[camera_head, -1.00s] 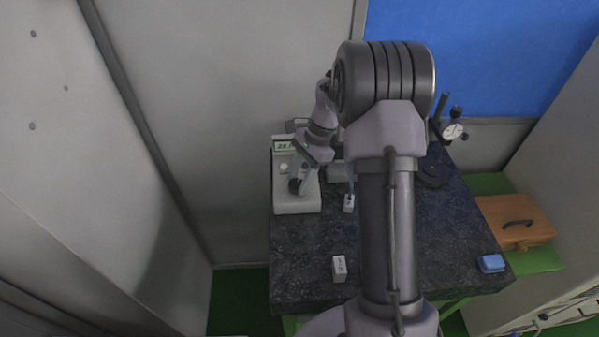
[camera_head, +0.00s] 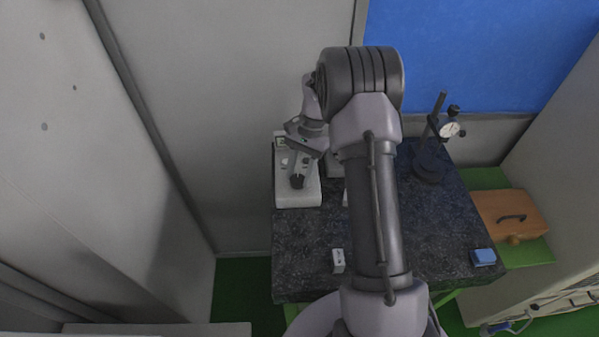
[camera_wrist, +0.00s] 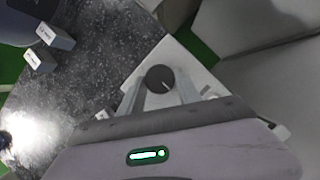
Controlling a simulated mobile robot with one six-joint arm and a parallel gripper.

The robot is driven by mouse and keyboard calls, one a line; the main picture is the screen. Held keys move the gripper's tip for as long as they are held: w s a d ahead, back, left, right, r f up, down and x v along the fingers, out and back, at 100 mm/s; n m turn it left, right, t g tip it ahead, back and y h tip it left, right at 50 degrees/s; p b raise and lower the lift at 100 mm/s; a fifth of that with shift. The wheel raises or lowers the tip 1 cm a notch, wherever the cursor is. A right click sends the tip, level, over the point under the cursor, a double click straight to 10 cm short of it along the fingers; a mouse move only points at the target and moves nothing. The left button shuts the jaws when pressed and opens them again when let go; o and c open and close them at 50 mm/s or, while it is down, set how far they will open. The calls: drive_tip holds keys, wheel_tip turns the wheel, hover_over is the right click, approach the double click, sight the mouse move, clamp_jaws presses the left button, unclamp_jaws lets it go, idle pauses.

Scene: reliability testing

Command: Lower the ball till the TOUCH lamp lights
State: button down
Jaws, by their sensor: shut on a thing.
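A white instrument (camera_head: 309,197) stands at the left back of the dark bench, with a small display (camera_head: 280,141) partly covered by my wrist. On its top is a dark round knob (camera_wrist: 158,77) with a white pointer line; the knob also shows in the head view (camera_head: 297,182). My gripper (camera_wrist: 160,86) is shut on the knob, one finger on each side. I cannot make out the ball, and I cannot tell a TOUCH lamp or its state; my arm hides part of the bench behind it.
A small white labelled block (camera_head: 338,261) stands near the front left; a second (camera_wrist: 56,36) is partly behind my arm. A dial gauge stand (camera_head: 428,165) is at the back right, a blue block (camera_head: 484,257) at the right edge. A wall is close on the left.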

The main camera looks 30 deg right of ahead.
drive_tip(key=c, duration=0.8)
unclamp_jaws()
drive_tip(key=shift+c, duration=0.2)
drive_tip(key=p+v, duration=0.2)
drive_tip(key=v, duration=1.5)
drive_tip(key=shift+r, duration=0.25)
